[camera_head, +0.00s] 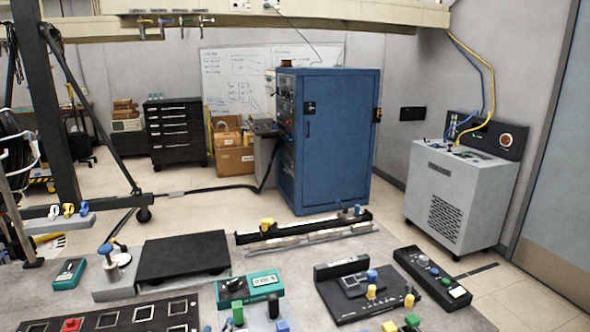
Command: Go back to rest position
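Neither of my grippers shows in the head view, and I see no arm of mine. The work table (290,262) fills the lower part of the picture. On it lie a flat black plate (183,257), a long rail (305,234) with a yellow piece on it, a green meter (252,287), and a black fixture (350,292) with blue and yellow knobs. A black control box (432,275) lies at the right.
A tall blue cabinet (335,145) stands behind the table. A grey machine (455,195) with hoses stands at the right. A black frame (50,100) rises at the left. Open floor (220,195) lies behind the table, crossed by a black cable.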

